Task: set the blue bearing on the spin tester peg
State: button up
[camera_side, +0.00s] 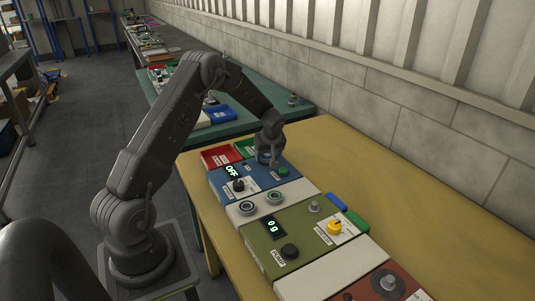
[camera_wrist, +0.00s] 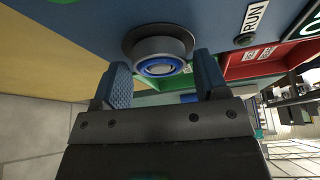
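The blue bearing (camera_wrist: 160,66), a grey ring with a blue seal, sits on a dark round base on the blue spin tester panel (camera_wrist: 100,18) in the wrist view. A pale round peg end shows in its middle. The spin tester (camera_side: 222,181) shows in the side view with an OFF display, a black knob and a green button. My gripper (camera_side: 268,160) is low over the far part of this panel. In the wrist view its two blue fingers stand open on either side of the bearing, with gaps. In the side view my gripper mostly hides the bearing.
Two more ring bearings (camera_side: 261,202) lie on the white strip in front of the tester. A red bin (camera_side: 220,157) and a green bin (camera_side: 244,147) stand behind it. An olive scale panel (camera_side: 262,243) reads 0 g. The yellow table (camera_side: 420,190) is clear to the right.

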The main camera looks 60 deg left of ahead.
jog(key=shift+o, duration=1.4)
jog(key=v, duration=1.4)
notch_tip(320, 180, up, 7)
